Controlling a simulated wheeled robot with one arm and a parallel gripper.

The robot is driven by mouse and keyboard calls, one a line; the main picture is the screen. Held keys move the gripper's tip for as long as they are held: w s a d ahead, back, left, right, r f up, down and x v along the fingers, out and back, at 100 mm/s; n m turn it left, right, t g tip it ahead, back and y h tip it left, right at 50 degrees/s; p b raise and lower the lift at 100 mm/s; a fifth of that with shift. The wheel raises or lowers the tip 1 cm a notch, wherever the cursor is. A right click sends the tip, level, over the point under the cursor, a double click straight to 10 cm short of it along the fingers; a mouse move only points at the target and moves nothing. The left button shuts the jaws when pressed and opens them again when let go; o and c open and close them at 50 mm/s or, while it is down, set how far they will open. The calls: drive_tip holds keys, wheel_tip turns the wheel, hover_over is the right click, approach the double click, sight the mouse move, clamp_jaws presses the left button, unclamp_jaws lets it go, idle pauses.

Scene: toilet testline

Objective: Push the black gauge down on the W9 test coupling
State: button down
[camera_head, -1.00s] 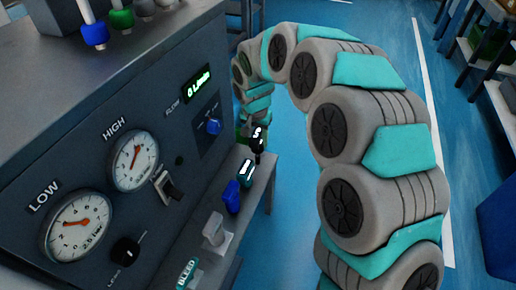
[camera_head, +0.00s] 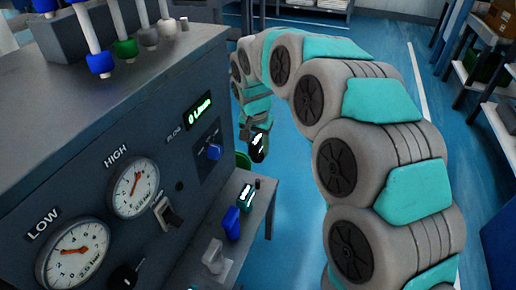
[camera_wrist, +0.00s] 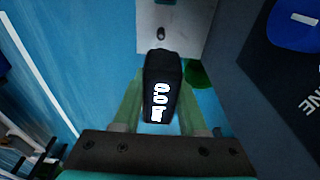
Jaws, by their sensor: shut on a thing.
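The black gauge (camera_wrist: 162,88), its lit display reading 0.0 bar, is between the two green fingers of my gripper (camera_wrist: 160,115) in the wrist view. The gripper is shut on it. In the head view the gauge (camera_head: 259,147) hangs below my gripper (camera_head: 258,127), above the far end of the grey shelf (camera_head: 262,205). A small dark fitting (camera_head: 257,184) stands on that shelf end, apart from the gauge. It also shows in the wrist view (camera_wrist: 160,33), beyond the gauge's end. No W9 label is readable, so I cannot tell whether this fitting is the coupling.
The dark test panel (camera_head: 90,180) with dials stands left of the shelf. Blue floor lies open to the right.

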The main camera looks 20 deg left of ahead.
drive_tip(key=shift+r+p, duration=0.3)
drive_tip(key=shift+r, duration=0.95)
